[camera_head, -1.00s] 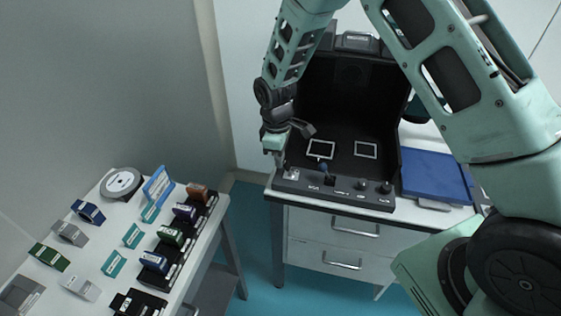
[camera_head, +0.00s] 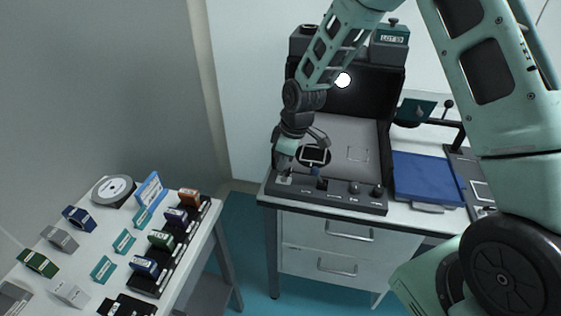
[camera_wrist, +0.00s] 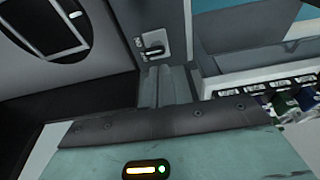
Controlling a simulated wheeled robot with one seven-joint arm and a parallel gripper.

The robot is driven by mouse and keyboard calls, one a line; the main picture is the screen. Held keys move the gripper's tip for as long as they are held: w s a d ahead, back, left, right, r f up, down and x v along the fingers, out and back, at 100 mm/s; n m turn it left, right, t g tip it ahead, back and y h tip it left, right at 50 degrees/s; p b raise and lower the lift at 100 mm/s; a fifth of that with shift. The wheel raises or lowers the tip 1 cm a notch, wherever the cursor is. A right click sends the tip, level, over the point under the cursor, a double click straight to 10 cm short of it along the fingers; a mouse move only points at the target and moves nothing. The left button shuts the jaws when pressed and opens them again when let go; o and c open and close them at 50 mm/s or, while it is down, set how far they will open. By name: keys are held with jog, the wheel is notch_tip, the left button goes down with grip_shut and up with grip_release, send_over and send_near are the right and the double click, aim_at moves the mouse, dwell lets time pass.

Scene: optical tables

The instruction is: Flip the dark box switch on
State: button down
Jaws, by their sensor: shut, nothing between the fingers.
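The dark box (camera_head: 366,88) is a black open-fronted enclosure on the white bench, with a bright round lamp (camera_head: 343,80) glowing inside and its floor lit grey. Its front control strip (camera_head: 335,195) carries several knobs. The switch (camera_head: 284,180) is at the strip's left end; in the wrist view it is a small dark lever on a light plate (camera_wrist: 154,46). My gripper (camera_head: 281,170) is shut and empty, pointing down just at the switch. In the wrist view its fingertips (camera_wrist: 164,75) are just below the switch plate; contact cannot be told.
A dark round shape with a white-framed rectangle (camera_head: 313,155) is on the box floor close to my gripper. A blue mat (camera_head: 427,178) lies right of the box. The left table (camera_head: 198,240) holds several small coloured boxes and a round grey disc (camera_head: 114,189).

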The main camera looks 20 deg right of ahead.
jog(key=shift+r, duration=0.15)
jog(key=shift+r+p, duration=0.7)
jog(key=shift+r, duration=0.1)
jog(key=s+d+v, duration=0.1)
jog(key=v, duration=0.8)
jog(key=shift+d+f, duration=0.2)
jog(key=shift+d, duration=0.15)
jog(key=shift+s, duration=0.15)
